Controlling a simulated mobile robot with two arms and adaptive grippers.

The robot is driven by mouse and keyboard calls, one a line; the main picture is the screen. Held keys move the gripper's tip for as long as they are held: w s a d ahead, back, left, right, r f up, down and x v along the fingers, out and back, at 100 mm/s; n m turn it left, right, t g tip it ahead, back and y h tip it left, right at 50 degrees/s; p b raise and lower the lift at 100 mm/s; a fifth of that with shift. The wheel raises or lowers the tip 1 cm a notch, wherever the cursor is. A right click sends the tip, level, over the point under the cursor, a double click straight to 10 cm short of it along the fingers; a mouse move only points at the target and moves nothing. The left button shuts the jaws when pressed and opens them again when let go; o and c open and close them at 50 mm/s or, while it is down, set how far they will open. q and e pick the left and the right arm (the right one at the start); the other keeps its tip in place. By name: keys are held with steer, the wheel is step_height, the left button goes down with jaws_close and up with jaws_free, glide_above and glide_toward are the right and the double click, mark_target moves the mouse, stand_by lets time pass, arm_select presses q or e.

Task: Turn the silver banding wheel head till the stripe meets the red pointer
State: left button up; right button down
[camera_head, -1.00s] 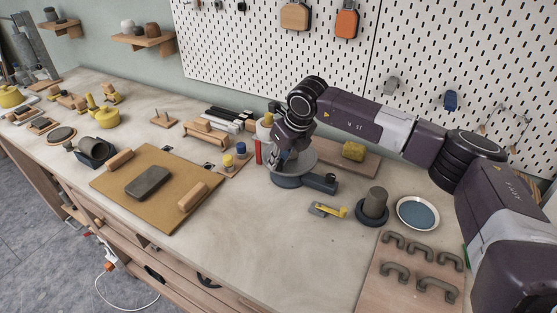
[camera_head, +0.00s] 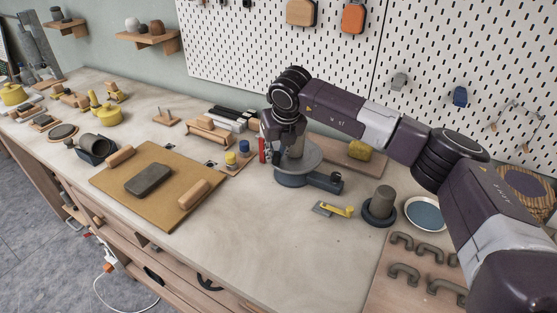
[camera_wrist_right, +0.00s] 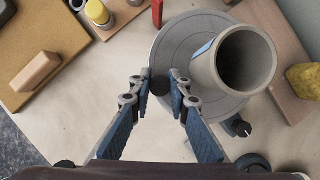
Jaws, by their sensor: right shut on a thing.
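The silver banding wheel (camera_head: 313,159) stands at the back of the bench on a blue-grey base (camera_head: 291,179), with a grey open cylinder (camera_wrist_right: 247,60) on its head (camera_wrist_right: 176,40). My right gripper (camera_wrist_right: 160,82) is shut on a small dark knob (camera_wrist_right: 159,86) near the head's rim. In the head view my right gripper (camera_head: 278,158) is left of the cylinder and partly hides it. The red pointer (camera_wrist_right: 157,12) stands beside the rim, apart from the knob. A light blue mark (camera_wrist_right: 203,49) shows beside the cylinder; I cannot tell if it is the stripe. My left gripper is out of view.
A yellow-handled tool (camera_head: 335,209), a grey cylinder on a dark disc (camera_head: 381,205) and a round blue-grey dish (camera_head: 425,215) lie to the right. A board with a grey slab (camera_head: 149,179) lies left. Bare bench lies in front of the wheel.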

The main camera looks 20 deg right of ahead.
steer(key=shift+w+a+m+h+b, duration=0.2)
steer(key=shift+w+m+h+b, duration=0.2)
steer(key=shift+w+m+b, duration=0.4)
steer(key=shift+w+m+h+b, duration=0.4)
steer(key=shift+m+b, duration=0.3)
steer(key=shift+m, duration=0.4)
steer(key=shift+w, duration=0.1)
steer(key=c, duration=1.8)
jaws_free()
steer(key=shift+r, duration=0.1)
steer(key=v, duration=1.2)
steer(key=shift+a, duration=0.1)
